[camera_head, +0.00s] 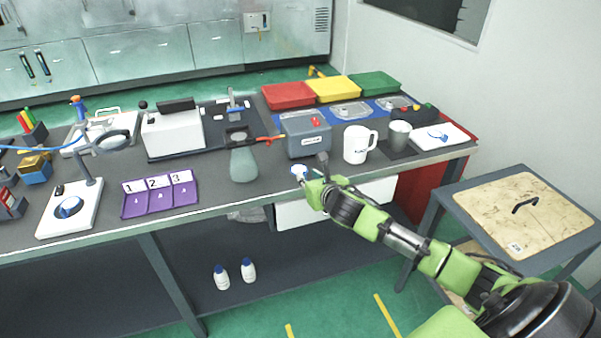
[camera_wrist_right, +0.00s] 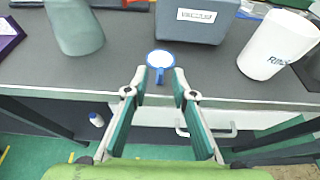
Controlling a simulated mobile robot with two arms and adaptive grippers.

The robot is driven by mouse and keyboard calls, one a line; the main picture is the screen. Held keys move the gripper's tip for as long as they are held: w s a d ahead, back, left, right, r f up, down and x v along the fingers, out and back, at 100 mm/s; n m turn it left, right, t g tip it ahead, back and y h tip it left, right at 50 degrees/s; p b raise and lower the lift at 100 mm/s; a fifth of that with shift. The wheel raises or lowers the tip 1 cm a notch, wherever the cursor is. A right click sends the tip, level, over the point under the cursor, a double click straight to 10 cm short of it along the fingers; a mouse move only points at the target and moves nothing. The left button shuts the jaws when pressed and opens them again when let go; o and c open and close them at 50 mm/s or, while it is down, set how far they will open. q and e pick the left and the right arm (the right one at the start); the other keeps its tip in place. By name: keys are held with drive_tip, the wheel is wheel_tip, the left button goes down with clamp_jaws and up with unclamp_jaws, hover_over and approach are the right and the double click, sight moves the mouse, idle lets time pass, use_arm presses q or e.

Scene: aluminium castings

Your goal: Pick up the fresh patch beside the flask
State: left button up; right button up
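The patch (camera_wrist_right: 160,59) is a small white disc with a blue rim and a blue tab, at the front edge of the grey bench in the wrist view. It also shows in the head view (camera_head: 298,170), right of the grey-green flask (camera_head: 243,164). The flask's lower part also shows in the wrist view (camera_wrist_right: 76,28). My right gripper (camera_wrist_right: 160,72) is open, with its fingertips on either side of the patch's tab. A small gap seems to show on each side; contact is not clear. My left gripper is not in view.
A grey box (camera_head: 308,136) stands behind the patch, with a white mug (camera_head: 357,145) to its right. A purple numbered tray (camera_head: 160,196) lies left of the flask. Red, yellow and green trays line the back. A side table (camera_head: 465,210) stands at right.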

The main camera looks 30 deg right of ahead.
sight(305, 174)
drive_tip(key=shift+f+x, duration=0.25)
drive_tip(key=shift+x, duration=2.35)
drive_tip(key=shift+s, duration=0.15)
clamp_jaws()
